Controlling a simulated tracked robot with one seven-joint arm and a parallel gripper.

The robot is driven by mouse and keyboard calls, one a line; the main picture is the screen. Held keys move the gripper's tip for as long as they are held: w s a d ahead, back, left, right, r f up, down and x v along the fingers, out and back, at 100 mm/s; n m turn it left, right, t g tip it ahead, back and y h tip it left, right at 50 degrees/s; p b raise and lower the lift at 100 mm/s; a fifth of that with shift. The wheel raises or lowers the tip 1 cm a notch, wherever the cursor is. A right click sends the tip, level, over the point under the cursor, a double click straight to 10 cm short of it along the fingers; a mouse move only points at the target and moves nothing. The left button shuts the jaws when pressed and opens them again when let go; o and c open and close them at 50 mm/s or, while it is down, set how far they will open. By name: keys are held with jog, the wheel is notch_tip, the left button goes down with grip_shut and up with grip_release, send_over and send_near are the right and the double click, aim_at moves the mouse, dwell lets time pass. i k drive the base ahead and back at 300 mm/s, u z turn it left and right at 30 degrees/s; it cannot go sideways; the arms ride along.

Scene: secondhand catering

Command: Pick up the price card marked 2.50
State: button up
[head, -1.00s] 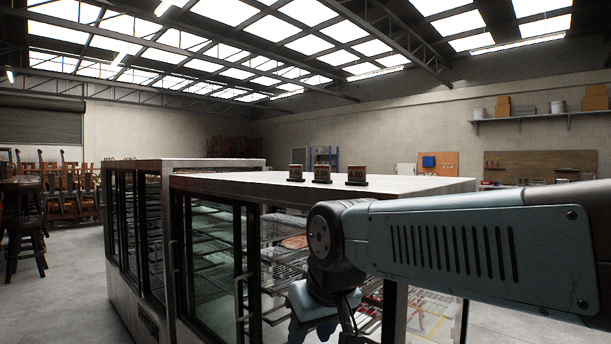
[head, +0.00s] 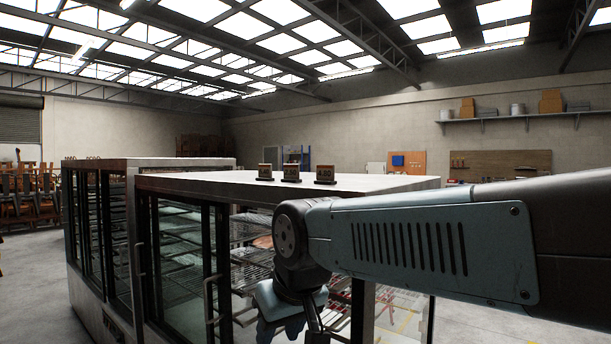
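Three small dark price cards on stands sit in a row on the pale top (head: 230,184) of the nearer glass display cabinet. The right card (head: 325,175) seems to read 4.80. The middle card (head: 291,173) and the left card (head: 265,171) are too small and dim to read, so I cannot tell which is marked 2.50. My gripper (head: 290,330) hangs below the cards, in front of the cabinet's glass side, apart from them. Its lower end runs to the bottom picture edge, and its fingers do not show clearly.
A second glass cabinet (head: 85,190) stands behind on the left, with small dark items on top. Chairs (head: 30,205) are stacked at the far left. A wall shelf (head: 520,117) holds boxes. Bare floor (head: 35,290) lies at the left.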

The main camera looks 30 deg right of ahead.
aim_at(291, 171)
jog(key=u, duration=0.45)
jog(key=k, duration=1.95)
jog(key=z, duration=0.6)
jog(key=i, duration=1)
jog(key=u, duration=0.05)
